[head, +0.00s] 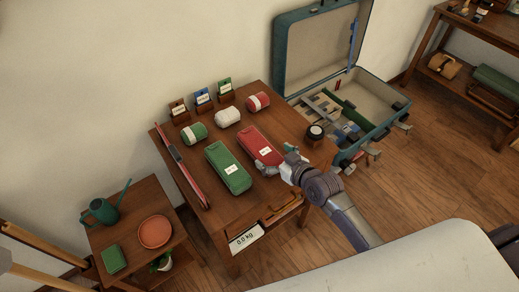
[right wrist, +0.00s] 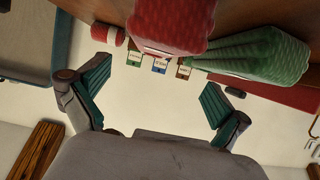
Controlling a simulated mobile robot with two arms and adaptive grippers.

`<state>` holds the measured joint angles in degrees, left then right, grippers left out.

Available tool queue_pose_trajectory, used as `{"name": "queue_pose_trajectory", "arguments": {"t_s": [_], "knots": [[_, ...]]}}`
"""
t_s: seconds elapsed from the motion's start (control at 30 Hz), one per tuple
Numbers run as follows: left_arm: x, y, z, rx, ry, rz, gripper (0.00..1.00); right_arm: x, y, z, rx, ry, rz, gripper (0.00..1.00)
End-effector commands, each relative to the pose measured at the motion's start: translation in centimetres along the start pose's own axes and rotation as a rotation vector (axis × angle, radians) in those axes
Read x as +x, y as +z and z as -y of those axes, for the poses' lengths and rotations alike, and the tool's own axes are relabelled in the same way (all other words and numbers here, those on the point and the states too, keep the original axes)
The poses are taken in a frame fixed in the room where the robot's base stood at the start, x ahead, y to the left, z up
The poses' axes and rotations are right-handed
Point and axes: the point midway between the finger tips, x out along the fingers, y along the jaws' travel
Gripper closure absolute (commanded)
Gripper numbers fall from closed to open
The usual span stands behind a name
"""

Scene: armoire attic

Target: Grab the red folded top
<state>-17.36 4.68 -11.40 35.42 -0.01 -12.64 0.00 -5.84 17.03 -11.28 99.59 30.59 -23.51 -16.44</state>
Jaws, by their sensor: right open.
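The red folded top (head: 258,144), with a white label, lies on the wooden table, right of a green folded top (head: 228,168). My right gripper (head: 276,159) is at the near right end of the red top in the head view, its fingers apart. In the right wrist view the red top (right wrist: 172,22) is at the upper middle, beyond the spread teal-padded fingers (right wrist: 158,98), and nothing is between them. Contact with the top cannot be told. My left gripper is not in view.
Rolled green (head: 194,133), white (head: 228,117) and red (head: 257,102) garments lie behind, near small label cards (head: 203,98). An open teal suitcase (head: 366,147) stands right of the table. A small round item (head: 315,132) sits near the table's right edge.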

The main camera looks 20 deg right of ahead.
Motion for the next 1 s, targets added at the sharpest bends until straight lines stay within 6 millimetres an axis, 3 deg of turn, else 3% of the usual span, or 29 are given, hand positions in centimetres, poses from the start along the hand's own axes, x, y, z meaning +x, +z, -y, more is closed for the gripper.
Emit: {"name": "queue_pose_trajectory", "arguments": {"t_s": [0.6,0.87,1.0], "knots": [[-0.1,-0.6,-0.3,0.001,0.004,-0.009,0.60,7.0,0.4,-0.5,0.001,0.001,0.001,0.00],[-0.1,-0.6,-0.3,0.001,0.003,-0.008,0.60,7.3,0.4,-0.5,-0.001,0.001,0.002,0.00],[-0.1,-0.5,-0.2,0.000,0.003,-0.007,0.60,7.3,0.4,-0.5,0.000,0.001,0.002,0.18]]}}
